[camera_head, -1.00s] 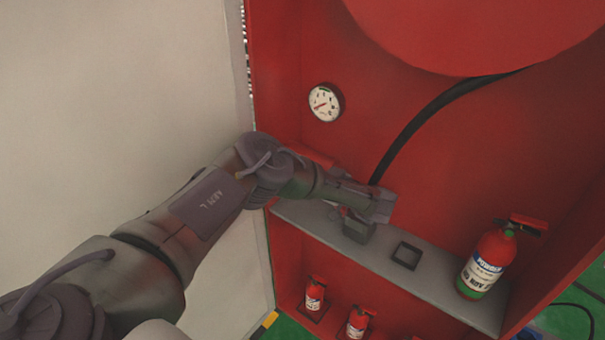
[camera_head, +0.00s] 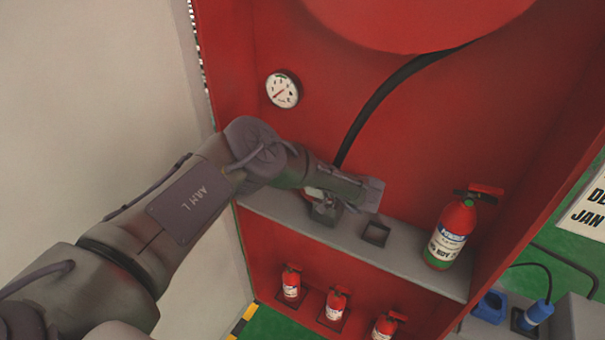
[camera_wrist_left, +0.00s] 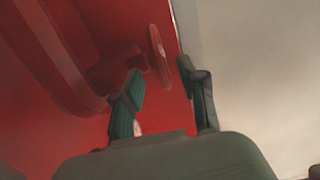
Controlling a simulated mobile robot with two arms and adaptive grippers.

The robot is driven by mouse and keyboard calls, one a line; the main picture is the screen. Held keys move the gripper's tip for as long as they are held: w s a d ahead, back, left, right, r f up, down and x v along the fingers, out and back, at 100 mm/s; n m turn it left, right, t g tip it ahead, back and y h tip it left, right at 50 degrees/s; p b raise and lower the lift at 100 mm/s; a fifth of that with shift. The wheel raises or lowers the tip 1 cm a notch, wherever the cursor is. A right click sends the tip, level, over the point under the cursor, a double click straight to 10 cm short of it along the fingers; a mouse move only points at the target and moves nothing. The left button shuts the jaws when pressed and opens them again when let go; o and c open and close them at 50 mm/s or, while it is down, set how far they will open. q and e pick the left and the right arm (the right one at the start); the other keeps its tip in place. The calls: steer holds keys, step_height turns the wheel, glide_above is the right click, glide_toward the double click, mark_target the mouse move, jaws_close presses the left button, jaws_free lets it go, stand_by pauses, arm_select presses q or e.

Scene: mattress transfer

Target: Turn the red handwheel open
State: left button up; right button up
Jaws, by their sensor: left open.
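The red handwheel (camera_wrist_left: 158,56) shows nearly edge-on in the left wrist view, on a red stub coming from a red pipe at the left. My left gripper (camera_wrist_left: 161,72) is open, with one finger on each side of the wheel's near rim. I cannot tell whether either finger touches it. In the head view my left gripper (camera_head: 325,208) is over the grey shelf inside the red cabinet, and the arm hides most of the wheel there. My right gripper is not in view.
A round pressure gauge (camera_head: 283,90) is on the cabinet's back wall. A black hose (camera_head: 385,95) runs down behind my gripper. A fire extinguisher (camera_head: 451,235) stands on the grey shelf (camera_head: 405,262), right of an empty square holder (camera_head: 375,234). Several small extinguishers (camera_head: 336,303) stand below.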

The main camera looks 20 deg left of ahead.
arm_select(q)
steer(key=d, duration=0.6)
steer(key=shift+s+d+r, duration=0.25)
steer(key=shift+s+d, duration=0.05)
steer(key=shift+d, duration=0.1)
